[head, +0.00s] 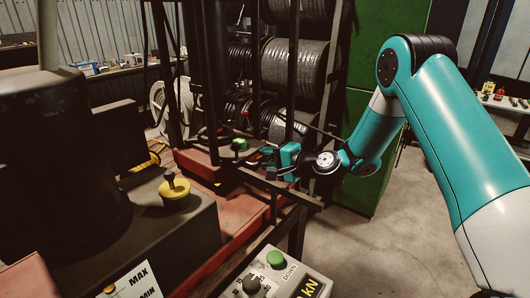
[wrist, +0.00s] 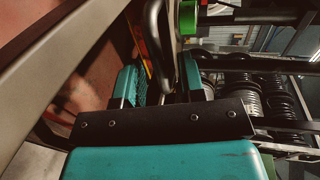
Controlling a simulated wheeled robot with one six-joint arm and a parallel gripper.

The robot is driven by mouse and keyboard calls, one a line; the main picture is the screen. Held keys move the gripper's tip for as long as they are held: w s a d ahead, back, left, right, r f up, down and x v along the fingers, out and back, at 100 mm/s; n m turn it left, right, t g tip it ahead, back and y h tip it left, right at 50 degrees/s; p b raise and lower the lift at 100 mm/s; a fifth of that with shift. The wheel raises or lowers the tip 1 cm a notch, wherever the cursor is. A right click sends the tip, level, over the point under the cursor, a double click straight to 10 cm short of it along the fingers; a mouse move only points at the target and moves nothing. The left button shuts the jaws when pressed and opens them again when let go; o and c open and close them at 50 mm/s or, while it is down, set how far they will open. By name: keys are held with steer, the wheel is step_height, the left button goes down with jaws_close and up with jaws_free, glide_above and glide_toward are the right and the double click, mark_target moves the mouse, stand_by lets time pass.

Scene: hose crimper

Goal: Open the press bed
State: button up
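The hose press is a dark machine body (head: 70,160) at the left of the head view, with a red bed frame (head: 245,215) running along its front. I cannot tell from these views how far the bed is open. My gripper (head: 272,165) is at the outer side of this frame, beside dark bars. In the wrist view, its two teal fingers (wrist: 160,82) stand apart. A curved dark metal handle (wrist: 153,40) comes down between them, with gaps seeming to show beside it. The handle's lower end is partly hidden behind the gripper's black plate.
A control box (head: 280,275) with a green button stands in the foreground. A yellow-capped reservoir (head: 175,192) is on the press. Hose reels (head: 295,65) and a green cabinet (head: 370,145) stand behind. The floor (head: 390,245) at right is clear.

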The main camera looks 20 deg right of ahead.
steer(key=shift+w+a+f, duration=0.15)
steer(key=shift+w+a, duration=0.25)
steer(key=shift+w, duration=0.15)
jaws_close()
